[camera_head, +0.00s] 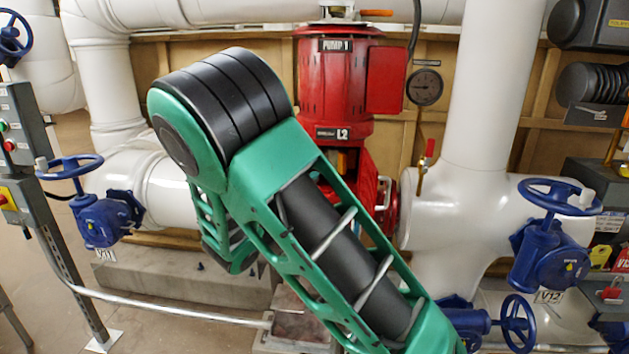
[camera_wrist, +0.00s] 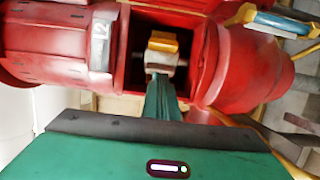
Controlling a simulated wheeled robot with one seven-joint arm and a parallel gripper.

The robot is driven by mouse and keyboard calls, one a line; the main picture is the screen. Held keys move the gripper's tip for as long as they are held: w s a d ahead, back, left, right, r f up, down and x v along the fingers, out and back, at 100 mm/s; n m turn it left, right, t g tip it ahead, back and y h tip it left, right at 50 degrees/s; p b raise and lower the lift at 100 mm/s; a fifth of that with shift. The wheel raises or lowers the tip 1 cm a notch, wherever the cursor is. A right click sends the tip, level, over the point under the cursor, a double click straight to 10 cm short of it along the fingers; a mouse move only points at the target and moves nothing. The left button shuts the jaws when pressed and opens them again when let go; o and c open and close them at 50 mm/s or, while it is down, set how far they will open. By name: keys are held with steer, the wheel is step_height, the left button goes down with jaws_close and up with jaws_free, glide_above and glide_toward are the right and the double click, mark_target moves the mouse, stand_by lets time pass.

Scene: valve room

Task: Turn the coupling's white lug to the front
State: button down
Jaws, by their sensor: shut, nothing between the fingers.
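The coupling (camera_wrist: 162,47) shows inside the dark window of the red pump housing in the wrist view, as a pale block with an orange-yellow part. I cannot tell for sure which pale face is the white lug. My gripper (camera_wrist: 157,78) is shut, with its narrow green fingers reaching into the window. Its tips are close to the coupling's pale block; whether they touch it is unclear. In the head view, the red pump (camera_head: 337,85) stands behind my green arm, which hides my gripper and most of the window.
The window's red walls are close on both sides of my fingers. A gauge (camera_head: 425,87) and a red-handled valve (camera_head: 428,155) are right of the pump. Blue handwheels (camera_head: 70,167) (camera_head: 556,196) stand on both sides. White pipes (camera_head: 487,90) surround the pump.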

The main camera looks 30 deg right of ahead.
mark_target(340, 163)
steer(key=x, duration=0.8)
steer(key=shift+s+d, duration=0.25)
steer(key=shift+d, duration=1.75)
steer(key=shift+s+d, duration=0.25)
steer(key=shift+d, duration=0.4)
steer(key=shift+s+d, duration=0.25)
steer(key=shift+d, duration=0.35)
steer(key=shift+s+d, duration=0.25)
steer(key=shift+d, duration=0.4)
